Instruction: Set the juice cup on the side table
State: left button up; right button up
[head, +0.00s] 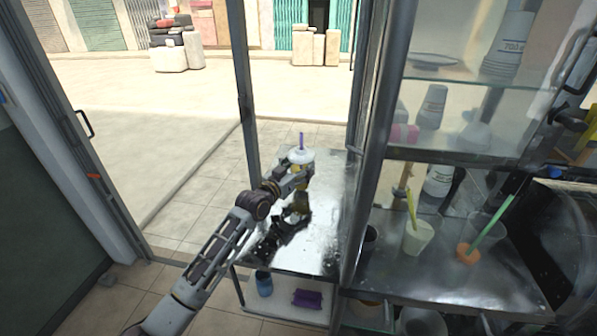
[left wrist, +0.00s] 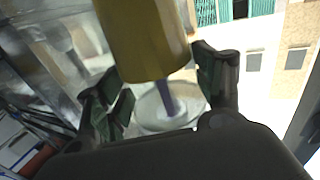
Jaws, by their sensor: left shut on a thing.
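The juice cup (head: 300,157) has a whitish domed lid and a purple straw, and it is upright in the head view. My left gripper (head: 304,174) is shut on it over the far part of the side table (head: 318,240), which has a shiny metal top. The gripper hides much of the cup's body, and I cannot tell whether its base touches the tabletop. In the left wrist view the yellow cup body (left wrist: 145,40), lid and straw show between the two dark fingers (left wrist: 165,95). My right gripper is not in view.
A glass-sided metal shelf with cups stands right of the table, its post (head: 365,130) close by. A blue cup (head: 264,284) and a purple item (head: 307,299) sit on the table's lower shelf.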

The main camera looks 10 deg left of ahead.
pick_arm(q)
jog(key=shift+f, duration=0.8)
jog(key=shift+f, duration=0.1)
jog(key=o, duration=1.2)
jog(key=shift+f, duration=0.1)
jog(key=shift+o, duration=0.2)
jog(key=shift+r, duration=0.2)
jog(key=shift+v, duration=0.75)
jog(key=shift+b+v, duration=0.4)
jog(key=shift+v, duration=4.9)
jog(key=shift+f, duration=0.1)
